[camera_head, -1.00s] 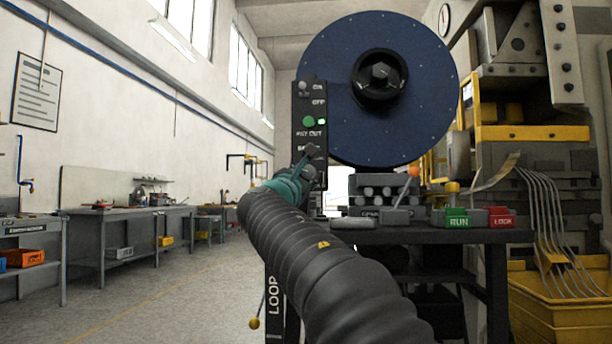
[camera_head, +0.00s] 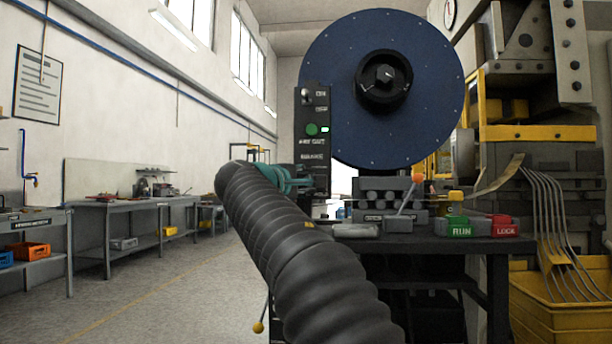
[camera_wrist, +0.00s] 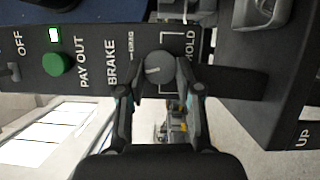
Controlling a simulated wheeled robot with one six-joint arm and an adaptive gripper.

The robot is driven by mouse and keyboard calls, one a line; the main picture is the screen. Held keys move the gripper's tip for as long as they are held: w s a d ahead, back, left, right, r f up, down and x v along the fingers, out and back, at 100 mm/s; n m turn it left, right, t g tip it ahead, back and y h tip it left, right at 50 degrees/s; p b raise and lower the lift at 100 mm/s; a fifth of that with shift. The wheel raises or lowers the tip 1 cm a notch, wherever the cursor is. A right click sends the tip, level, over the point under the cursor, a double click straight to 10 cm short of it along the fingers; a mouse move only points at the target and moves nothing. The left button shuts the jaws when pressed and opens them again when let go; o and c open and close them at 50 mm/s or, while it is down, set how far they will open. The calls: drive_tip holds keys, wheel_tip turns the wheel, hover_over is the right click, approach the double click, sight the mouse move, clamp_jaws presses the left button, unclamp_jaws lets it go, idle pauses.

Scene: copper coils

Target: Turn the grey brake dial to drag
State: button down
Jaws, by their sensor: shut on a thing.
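The grey brake dial (camera_wrist: 160,68) is round and sits on the black control panel (camera_wrist: 95,50), between the small DRAG lettering on its left and HOLD on its right. A pale line shows on its face, lying roughly left to right toward the DRAG side. My gripper (camera_wrist: 160,85) is shut on the dial, one finger on each side of it in the wrist view. In the head view my gripper (camera_head: 305,180) is at the lower part of the panel (camera_head: 312,110), and the dial cannot be made out there.
The panel also carries a green PAY OUT button (camera_head: 312,130), a small lit lamp (camera_head: 325,129) and an ON/OFF switch (camera_head: 308,95). A large blue reel (camera_head: 430,80) stands behind it. Green RUN (camera_head: 460,230) and red LOCK (camera_head: 503,229) blocks sit on the bench at the right.

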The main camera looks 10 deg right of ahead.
drive_tip(key=shift+r+m+y+p, duration=0.15)
drive_tip(key=shift+m+y+p, duration=0.4)
drive_tip(key=shift+m, duration=0.65)
drive_tip(key=shift+g, duration=0.3)
drive_tip(key=c, duration=0.8)
unclamp_jaws()
drive_tip(key=shift+o, duration=0.2)
drive_tip(key=f+v, duration=0.1)
drive_tip(key=v, duration=1.1)
drive_tip(key=shift+r, duration=0.45)
